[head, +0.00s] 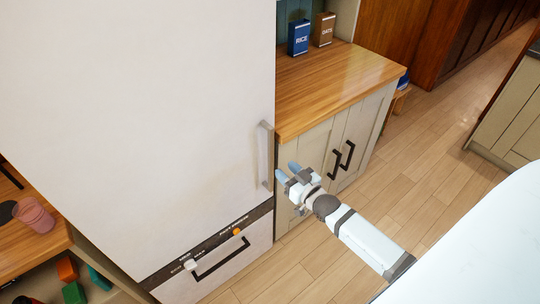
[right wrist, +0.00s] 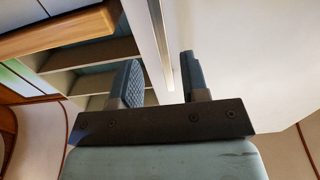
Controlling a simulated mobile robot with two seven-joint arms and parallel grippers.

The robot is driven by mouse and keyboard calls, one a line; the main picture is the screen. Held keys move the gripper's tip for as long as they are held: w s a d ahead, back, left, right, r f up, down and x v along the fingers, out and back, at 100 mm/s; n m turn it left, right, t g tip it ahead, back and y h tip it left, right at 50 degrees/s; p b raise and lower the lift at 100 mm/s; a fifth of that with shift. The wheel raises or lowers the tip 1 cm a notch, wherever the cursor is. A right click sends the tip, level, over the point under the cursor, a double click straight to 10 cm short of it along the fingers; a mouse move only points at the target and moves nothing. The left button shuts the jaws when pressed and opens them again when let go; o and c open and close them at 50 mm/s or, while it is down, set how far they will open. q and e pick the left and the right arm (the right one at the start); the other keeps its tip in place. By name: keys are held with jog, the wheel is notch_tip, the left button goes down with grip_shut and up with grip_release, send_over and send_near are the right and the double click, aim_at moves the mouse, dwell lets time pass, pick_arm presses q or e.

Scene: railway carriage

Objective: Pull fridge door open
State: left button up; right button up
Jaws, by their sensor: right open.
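The fridge door (head: 140,100) is a tall white panel, and it looks closed. Its upright pale handle (head: 265,155) is at the door's right edge. My right gripper (head: 287,171) is open, just right of the handle's lower end in the head view. In the right wrist view my right gripper (right wrist: 160,82) has its two dark fingers apart. A long straight grey strip (right wrist: 160,40), probably the handle, shows between them; I cannot tell whether the fingers touch it. The white surface right of it seems to be the door (right wrist: 245,55). My left gripper is not in view.
A lower drawer (head: 222,270) with a dark handle is under the door. A wood-topped cabinet (head: 340,85) with black handles stands to the right, bearing a blue rice box (head: 299,38) and a brown box (head: 324,30). Wooden floor (head: 430,130) is clear beyond.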

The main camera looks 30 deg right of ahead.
aim_at(272, 158)
jog(key=w, duration=0.8)
jog(key=shift+a, duration=0.35)
jog(key=shift+c, duration=0.4)
grip_shut()
